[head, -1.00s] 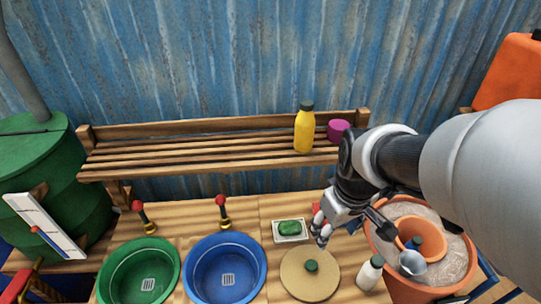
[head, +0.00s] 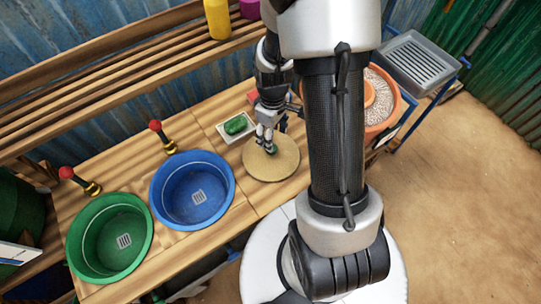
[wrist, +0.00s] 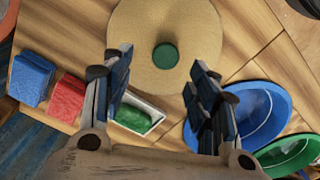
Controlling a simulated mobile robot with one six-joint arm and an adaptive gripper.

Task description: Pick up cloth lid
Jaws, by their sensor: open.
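The cloth lid (head: 285,168) is a round tan disc with a small green knob, lying on the wooden counter to the right of the blue basin. It also fills the upper middle of the wrist view (wrist: 200,25), with its green knob (wrist: 165,56) near the centre. My gripper (head: 269,143) is above the lid, close to the knob. In the wrist view my gripper (wrist: 160,62) is open, its fingers apart on either side of the knob and nothing between them held. Whether the fingertips touch the lid I cannot tell.
A blue basin (head: 185,208) and green basin (head: 90,255) stand left of the lid. Green soap in a white dish (head: 228,137) lies behind it. Blue (wrist: 31,78) and red (wrist: 66,99) blocks show in the wrist view. An orange pot (head: 393,115) is at right.

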